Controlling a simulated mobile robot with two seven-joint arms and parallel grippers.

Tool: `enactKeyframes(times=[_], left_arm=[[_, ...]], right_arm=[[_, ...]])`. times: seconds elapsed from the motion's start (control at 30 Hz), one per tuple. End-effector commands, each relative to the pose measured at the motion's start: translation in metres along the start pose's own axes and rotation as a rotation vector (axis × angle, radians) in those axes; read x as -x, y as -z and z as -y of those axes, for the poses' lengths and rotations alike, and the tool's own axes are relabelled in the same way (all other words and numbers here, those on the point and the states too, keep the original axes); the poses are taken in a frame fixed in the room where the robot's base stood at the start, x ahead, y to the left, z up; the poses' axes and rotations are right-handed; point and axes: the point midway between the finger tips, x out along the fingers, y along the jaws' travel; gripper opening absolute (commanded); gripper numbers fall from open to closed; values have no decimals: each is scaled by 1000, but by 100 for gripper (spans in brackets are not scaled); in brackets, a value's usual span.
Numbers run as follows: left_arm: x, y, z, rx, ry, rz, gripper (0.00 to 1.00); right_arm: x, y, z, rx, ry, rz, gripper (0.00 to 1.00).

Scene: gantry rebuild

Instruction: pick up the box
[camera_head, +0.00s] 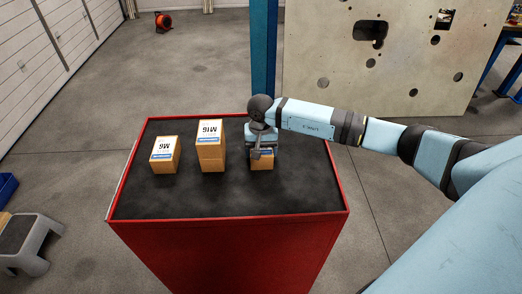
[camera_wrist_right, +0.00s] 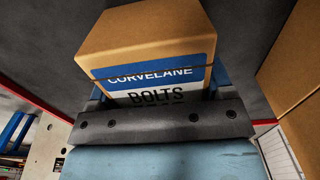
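My right gripper (camera_head: 262,152) is over the rightmost cardboard box (camera_head: 262,163), pointing down at the black cabinet top. In the right wrist view the box (camera_wrist_right: 150,40) shows a blue and white label reading CORVELANE BOLTS. It sits between the blue fingers, close to both; whether they press on it cannot be told. In the head view the gripper hides most of this box, which appears to be on the cabinet top. A single box (camera_head: 164,155) stands at the left. Two stacked boxes (camera_head: 211,145) stand in the middle. My left gripper is not in view.
The red cabinet (camera_head: 230,245) has a raised red rim around its black top. Bare top lies in front of the boxes. A blue post (camera_head: 263,60) and a pale holed panel (camera_head: 400,60) stand behind. A grey step stool (camera_head: 28,240) is on the left floor.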

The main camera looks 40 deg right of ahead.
Motion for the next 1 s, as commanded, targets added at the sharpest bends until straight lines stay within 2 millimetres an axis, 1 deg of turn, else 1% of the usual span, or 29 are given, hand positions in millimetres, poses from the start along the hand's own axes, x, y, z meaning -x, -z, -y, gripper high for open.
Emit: enactKeyframes(times=[0.33, 0.47, 0.53, 0.67, 0.77, 0.9, 1.0], left_arm=[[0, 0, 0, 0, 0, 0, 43], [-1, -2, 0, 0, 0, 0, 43], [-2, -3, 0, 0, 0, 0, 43], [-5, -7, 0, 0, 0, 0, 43], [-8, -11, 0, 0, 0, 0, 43], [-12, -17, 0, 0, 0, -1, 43], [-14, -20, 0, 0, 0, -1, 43]], right_arm=[[3, 1, 0, 0, 1, -2, 35], [11, 1, 0, 0, 1, -3, 35], [18, 2, 0, -1, 1, -3, 35], [42, 2, 0, 0, 3, -5, 35], [68, 2, 0, 0, 4, -7, 35], [110, 2, 0, 0, 5, -8, 35], [137, 1, 0, 1, 3, -7, 35]])
